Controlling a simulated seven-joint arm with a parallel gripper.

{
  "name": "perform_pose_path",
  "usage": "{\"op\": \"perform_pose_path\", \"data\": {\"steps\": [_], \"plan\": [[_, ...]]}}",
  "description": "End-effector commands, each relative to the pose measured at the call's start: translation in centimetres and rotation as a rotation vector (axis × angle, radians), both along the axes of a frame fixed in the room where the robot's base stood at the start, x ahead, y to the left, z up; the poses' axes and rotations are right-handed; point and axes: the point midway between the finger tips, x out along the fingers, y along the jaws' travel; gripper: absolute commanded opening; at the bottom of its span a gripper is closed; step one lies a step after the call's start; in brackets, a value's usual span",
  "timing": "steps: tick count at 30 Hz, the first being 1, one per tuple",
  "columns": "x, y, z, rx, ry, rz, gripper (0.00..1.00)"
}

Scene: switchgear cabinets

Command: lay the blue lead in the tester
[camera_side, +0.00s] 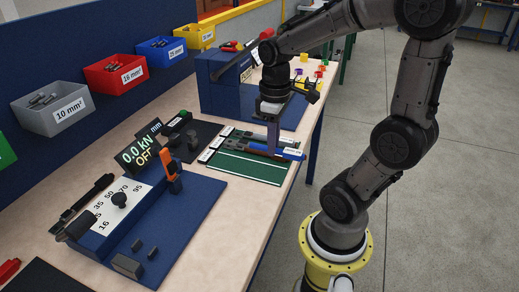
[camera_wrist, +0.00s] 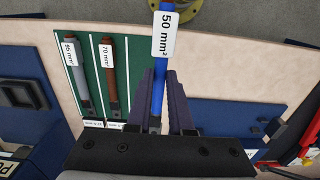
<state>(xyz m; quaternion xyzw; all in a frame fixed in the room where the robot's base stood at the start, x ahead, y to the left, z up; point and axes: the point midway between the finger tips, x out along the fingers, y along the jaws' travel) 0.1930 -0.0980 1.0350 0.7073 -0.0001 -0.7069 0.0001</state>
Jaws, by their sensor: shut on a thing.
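The blue lead (camera_wrist: 158,95) carries a white 50 mm² label. My gripper (camera_wrist: 160,100) is shut on it, with one finger on each side and the labelled end sticking out beyond. In the side view the blue lead (camera_side: 288,152) is in my gripper (camera_side: 272,150), at the far right edge of the green lead board (camera_side: 245,168); I cannot tell whether it touches the board. The tester (camera_side: 185,218) stands to the left, a blue base with a numbered dial plate, black knob, orange upright part and a display reading 0.0 kN OFF (camera_side: 140,148).
A grey 95 mm² lead (camera_wrist: 76,75) and a brown 70 mm² lead (camera_wrist: 110,75) lie on the board. A blue bench unit (camera_side: 225,88) stands behind. Several labelled bins line the back wall, including a red one (camera_side: 115,73). The bench's front edge is clear.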

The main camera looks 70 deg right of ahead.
Motion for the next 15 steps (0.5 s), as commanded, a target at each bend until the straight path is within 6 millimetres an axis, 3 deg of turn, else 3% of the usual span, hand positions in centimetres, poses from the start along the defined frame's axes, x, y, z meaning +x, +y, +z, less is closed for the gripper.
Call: {"op": "perform_pose_path", "data": {"steps": [6, 15], "plan": [[-3.8, 1.9, 1.9, -0.003, -0.006, 0.000, 0.00], [-6.1, 3.1, 3.0, -0.001, -0.002, 0.027, 0.00]]}}
